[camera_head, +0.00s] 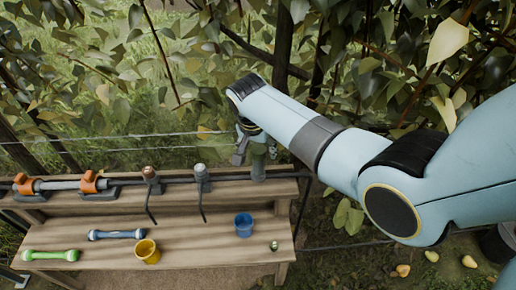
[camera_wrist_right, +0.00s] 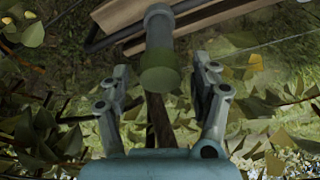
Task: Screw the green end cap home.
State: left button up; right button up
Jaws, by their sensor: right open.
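The green end cap (camera_head: 258,151) sits on top of a short upright grey-green pipe (camera_head: 258,172) at the right end of the bench's upper shelf. In the right wrist view the cap (camera_wrist_right: 159,78) is on the near end of the grey pipe (camera_wrist_right: 158,28), between the two fingers. My right gripper (camera_head: 256,150) reaches down over the cap. Its fingers are open (camera_wrist_right: 161,68), one on each side, with visible gaps to the cap. How far the cap is turned on cannot be told. My left gripper is not in view.
The wooden bench (camera_head: 190,254) holds a yellow cup (camera_head: 147,252), a blue cup (camera_head: 244,225), a blue bar (camera_head: 117,235) and a green bar (camera_head: 50,255). Orange clamps (camera_head: 88,182) and two upright fittings (camera_head: 202,178) stand left of the pipe. Wires and foliage lie behind.

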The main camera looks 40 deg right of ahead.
jog(key=shift+c, duration=0.4)
jog(key=c, duration=1.1)
jog(key=m, duration=0.2)
jog(key=shift+m+g, duration=0.3)
jog(key=shift+m, duration=0.1)
jog(key=m+g+b, duration=0.1)
jog(key=m, duration=0.2)
jog(key=shift+w+f+m+h, duration=0.1)
jog(key=shift+m+h, duration=0.2)
jog(key=shift+m, duration=0.1)
jog(key=m, duration=0.3)
jog(key=m+g+b, duration=0.1)
jog(key=m, duration=0.1)
jog(key=shift+m+g, duration=0.3)
jog(key=shift+m, duration=0.1)
jog(key=m, duration=0.2)
jog(key=shift+m+g+y+b, duration=0.3)
jog(key=shift+y+b, duration=0.1)
jog(key=o, duration=1.2)
